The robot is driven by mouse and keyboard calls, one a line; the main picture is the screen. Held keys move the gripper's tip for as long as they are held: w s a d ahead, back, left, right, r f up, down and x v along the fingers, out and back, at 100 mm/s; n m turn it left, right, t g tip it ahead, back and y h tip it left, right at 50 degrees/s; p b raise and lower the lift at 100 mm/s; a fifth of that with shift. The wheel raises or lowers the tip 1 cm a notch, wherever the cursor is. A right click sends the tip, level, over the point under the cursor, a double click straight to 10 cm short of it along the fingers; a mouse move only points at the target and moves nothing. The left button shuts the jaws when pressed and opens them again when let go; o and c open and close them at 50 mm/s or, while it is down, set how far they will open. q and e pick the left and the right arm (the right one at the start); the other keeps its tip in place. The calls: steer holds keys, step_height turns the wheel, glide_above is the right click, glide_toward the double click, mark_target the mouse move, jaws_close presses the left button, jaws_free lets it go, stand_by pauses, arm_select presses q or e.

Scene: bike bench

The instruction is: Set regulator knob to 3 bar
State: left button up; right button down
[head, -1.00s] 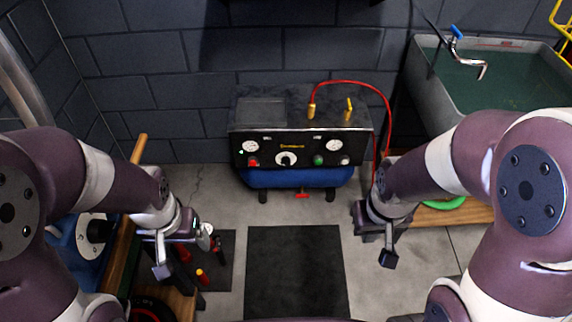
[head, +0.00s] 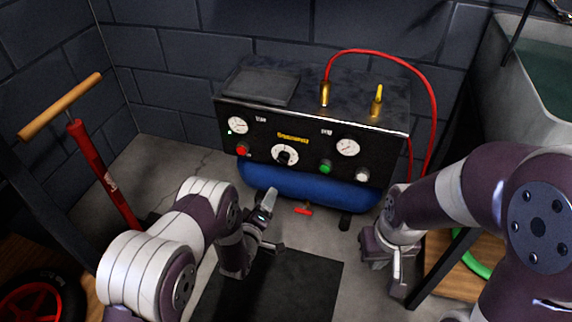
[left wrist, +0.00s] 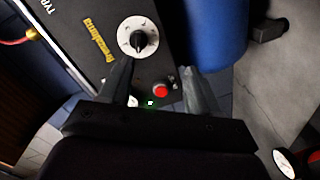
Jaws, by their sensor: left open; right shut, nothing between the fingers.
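The regulator knob (head: 285,155) is a black knob on a white dial at the middle of the compressor's black front panel (head: 260,125). It also shows in the left wrist view (left wrist: 139,43), beyond the fingertips; its marks are too small to read. My left gripper (head: 268,222) is open and empty, in front of and below the panel, apart from the knob. In the left wrist view its fingers (left wrist: 158,80) point toward the panel, with the red button (left wrist: 161,90) showing between them. My right gripper (head: 385,268) is shut and empty, low at the right of the compressor.
The panel also carries a left gauge (head: 238,125), a right gauge (head: 347,147), a red button (head: 242,150) and a green button (head: 326,167). A red hose (head: 436,110) loops at the right. A red pump (head: 105,175) stands at the left. The dark mat (head: 300,285) is clear.

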mark_target(280, 161)
arm_select(q)
steer(key=shift+n+t, duration=0.7)
steer(key=r+b+x, duration=0.1)
steer(key=b+x, duration=0.1)
steer(key=x, duration=0.2)
steer(key=b+x, duration=0.2)
steer(key=x, duration=0.2)
steer(key=r+b+x, duration=0.1)
steer(key=b+x, duration=0.2)
steer(key=x, duration=0.2)
steer(key=shift+r, duration=0.3)
steer(key=c, duration=1)
